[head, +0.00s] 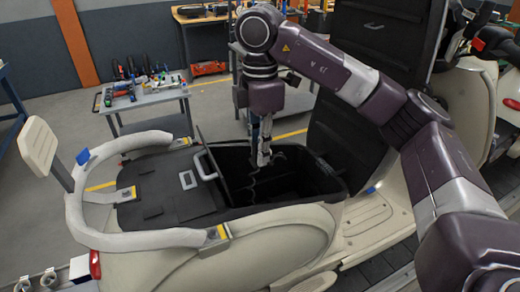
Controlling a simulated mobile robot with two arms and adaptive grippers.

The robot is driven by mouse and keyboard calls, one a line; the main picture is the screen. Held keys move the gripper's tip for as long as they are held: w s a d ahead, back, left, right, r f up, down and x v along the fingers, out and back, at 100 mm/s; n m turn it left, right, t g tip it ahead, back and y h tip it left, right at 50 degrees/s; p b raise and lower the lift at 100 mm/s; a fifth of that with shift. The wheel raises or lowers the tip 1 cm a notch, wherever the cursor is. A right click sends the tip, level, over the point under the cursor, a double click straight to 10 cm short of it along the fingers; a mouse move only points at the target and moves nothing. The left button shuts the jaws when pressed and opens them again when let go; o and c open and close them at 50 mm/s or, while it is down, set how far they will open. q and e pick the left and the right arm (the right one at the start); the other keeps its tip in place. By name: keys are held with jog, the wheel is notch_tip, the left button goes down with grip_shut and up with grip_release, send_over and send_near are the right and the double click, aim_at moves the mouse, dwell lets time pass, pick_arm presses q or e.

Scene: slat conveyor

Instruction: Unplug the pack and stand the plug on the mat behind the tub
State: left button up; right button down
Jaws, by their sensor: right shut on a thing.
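The tub (315,186) is the open black well under the raised seat of a cream scooter. A dark mat (150,200) lies flat behind it on the tail, with a small grey square on it. A pale handle (207,163) stands at the tub's rear edge; I cannot tell if it belongs to the pack, whose body is hard to make out in the dark. My right gripper (263,158) points down over the tub and is shut on what seems to be the plug, mostly hidden by the fingers. A dark wavy cable hangs below. My left gripper is out of view.
The raised black seat (345,110) stands close to my right arm. A pale grab rail (75,215) curves around the mat. A grey tool cart (150,103) stands behind at left. A second scooter is at far right.

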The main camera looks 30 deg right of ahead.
jog(key=shift+r+p, duration=0.8)
jog(key=shift+r, duration=0.2)
notch_tip(320, 180, up, 9)
jog(key=p, duration=0.8)
jog(key=shift+f, duration=0.1)
jog(key=s+a, duration=0.2)
jog(key=a, duration=1.4)
jog(key=shift+a, duration=0.4)
